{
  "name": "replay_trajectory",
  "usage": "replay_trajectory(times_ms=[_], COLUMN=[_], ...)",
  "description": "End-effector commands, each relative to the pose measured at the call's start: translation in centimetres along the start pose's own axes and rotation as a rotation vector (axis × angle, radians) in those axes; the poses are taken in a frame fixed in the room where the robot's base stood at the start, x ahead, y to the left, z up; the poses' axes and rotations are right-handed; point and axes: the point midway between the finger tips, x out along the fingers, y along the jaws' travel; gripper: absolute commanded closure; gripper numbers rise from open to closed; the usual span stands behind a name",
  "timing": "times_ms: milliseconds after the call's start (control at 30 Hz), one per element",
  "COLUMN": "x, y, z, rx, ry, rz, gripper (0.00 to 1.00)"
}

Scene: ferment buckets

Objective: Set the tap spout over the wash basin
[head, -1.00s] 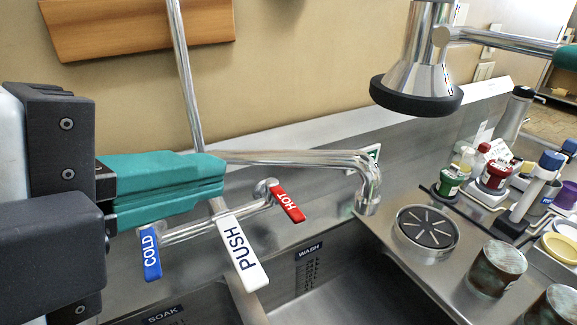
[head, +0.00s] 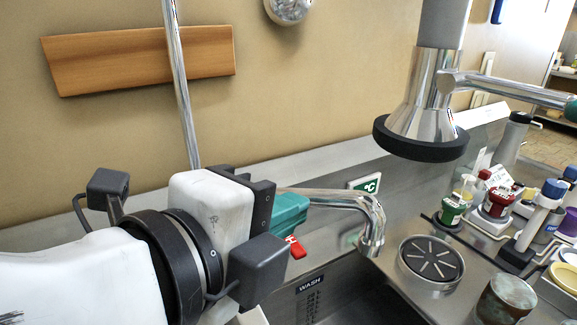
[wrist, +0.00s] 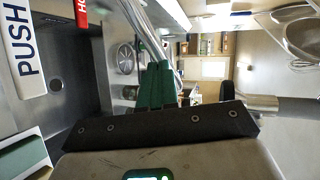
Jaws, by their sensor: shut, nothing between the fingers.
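The chrome tap spout (head: 335,198) runs right from the upright pipe and bends down, its outlet near the back right corner of the wash basin (head: 345,305). I cannot tell whether the outlet is over the basin or its rim. My gripper (head: 298,207) has teal fingers, shut and empty, beside the spout's horizontal run in the picture; contact is unclear. In the wrist view the fingers (wrist: 157,70) lie close to the chrome pipe (wrist: 140,30). The red HOT handle (head: 295,247) is partly hidden, and my wrist hides the COLD handle in the head view.
The PUSH lever (wrist: 25,52) stands beside the basin in the wrist view. A round rinser (head: 431,260) sits on the counter right of the spout. A chrome lamp-like hood (head: 425,105) hangs above. Bottles (head: 497,202) and jars crowd the right counter.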

Motion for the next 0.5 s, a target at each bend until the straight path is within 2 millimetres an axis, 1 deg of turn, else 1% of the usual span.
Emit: replay_trajectory(times_ms=[100, 200, 500], x=[1.0, 1.4, 1.6], y=[-0.1, 0.0, 0.0], z=[0.0, 0.0, 0.0], rx=[0.000, 0.001, 0.001], ry=[0.001, 0.000, -0.001], rz=[0.001, 0.000, 0.000], gripper=[1.00, 1.00, 1.00])
